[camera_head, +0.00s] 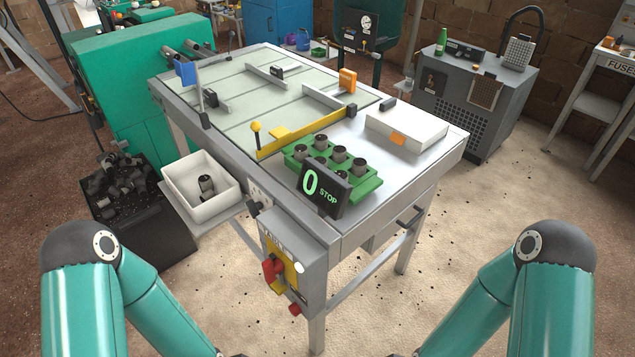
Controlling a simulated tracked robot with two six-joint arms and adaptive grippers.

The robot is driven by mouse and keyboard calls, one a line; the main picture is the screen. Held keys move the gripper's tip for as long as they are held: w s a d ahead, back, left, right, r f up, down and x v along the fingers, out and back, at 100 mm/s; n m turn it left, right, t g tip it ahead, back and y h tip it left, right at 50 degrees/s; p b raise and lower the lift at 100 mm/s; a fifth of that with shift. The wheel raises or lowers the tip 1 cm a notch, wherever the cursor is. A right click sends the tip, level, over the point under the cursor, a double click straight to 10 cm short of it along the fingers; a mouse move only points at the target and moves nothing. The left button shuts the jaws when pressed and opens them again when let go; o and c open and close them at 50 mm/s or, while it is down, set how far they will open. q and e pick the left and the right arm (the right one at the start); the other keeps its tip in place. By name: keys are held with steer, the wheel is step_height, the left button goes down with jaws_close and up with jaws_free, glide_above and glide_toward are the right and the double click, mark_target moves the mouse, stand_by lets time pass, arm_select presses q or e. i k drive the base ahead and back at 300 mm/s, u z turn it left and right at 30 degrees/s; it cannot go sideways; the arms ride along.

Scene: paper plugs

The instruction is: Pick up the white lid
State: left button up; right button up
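A flat white slab with an orange patch on its front edge, which looks like the white lid (412,122), lies on the right end of the metal work table (372,208). Nothing rests on top of it. Both of my teal arms come in at the bottom corners, and their lower links run out of the picture at the bottom. Neither gripper is in view. No gripper is near the lid.
A green tray (366,186) of several dark cylinders stands just left of the lid, behind a display (322,189) reading 0 STOP. A yellow bar (310,137) crosses the table. A white bin (205,212) holding a dark plug sits at the left.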

mark_target(414, 129)
steer(key=u, duration=2.4)
steer(key=k, duration=0.9)
steer(key=z, duration=3.55)
steer(key=k, duration=0.1)
steer(key=u, duration=1.55)
steer(key=i, duration=1)
